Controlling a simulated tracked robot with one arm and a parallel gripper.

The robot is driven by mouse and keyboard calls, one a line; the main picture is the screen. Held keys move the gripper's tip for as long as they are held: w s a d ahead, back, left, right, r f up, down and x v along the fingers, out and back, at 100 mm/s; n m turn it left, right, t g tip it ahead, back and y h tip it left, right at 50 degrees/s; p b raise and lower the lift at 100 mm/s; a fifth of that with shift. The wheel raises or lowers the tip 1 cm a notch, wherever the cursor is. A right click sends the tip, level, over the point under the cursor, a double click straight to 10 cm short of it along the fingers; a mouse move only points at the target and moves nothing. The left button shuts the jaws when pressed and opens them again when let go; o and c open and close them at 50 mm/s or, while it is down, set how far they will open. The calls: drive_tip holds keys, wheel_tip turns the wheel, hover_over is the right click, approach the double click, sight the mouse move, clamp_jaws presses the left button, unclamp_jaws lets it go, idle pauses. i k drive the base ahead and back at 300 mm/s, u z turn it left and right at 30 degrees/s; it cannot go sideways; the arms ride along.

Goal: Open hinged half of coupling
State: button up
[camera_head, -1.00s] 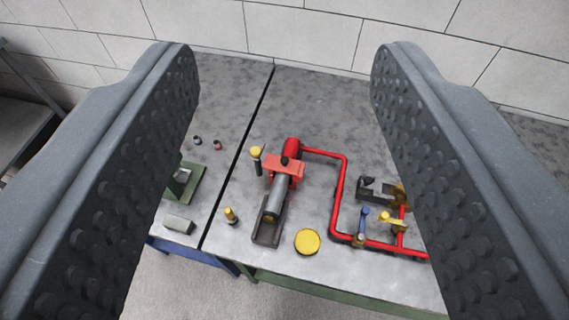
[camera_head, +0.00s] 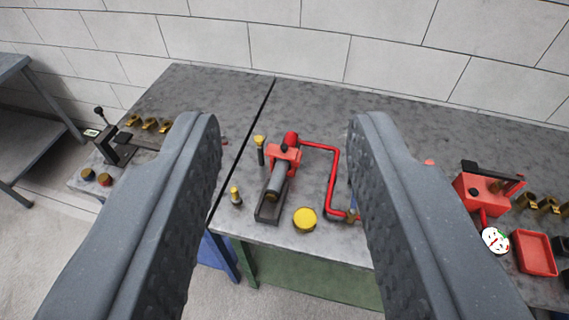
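My gripper (camera_head: 285,125) is open and empty, its two dark studded fingers wide apart in the foreground. I cannot tell which part is the hinged half of the coupling. My fingers touch nothing on the table.
A yellow disc (camera_head: 305,220) lies near the front edge. A red box device (camera_head: 482,193) and red tray (camera_head: 534,253) are at right. A black lever device (camera_head: 118,147) stands at left. The back of the table is clear.

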sight(283, 152)
drive_tip(key=u, duration=0.2)
drive_tip(key=i, duration=1.35)
drive_tip(key=z, duration=0.35)
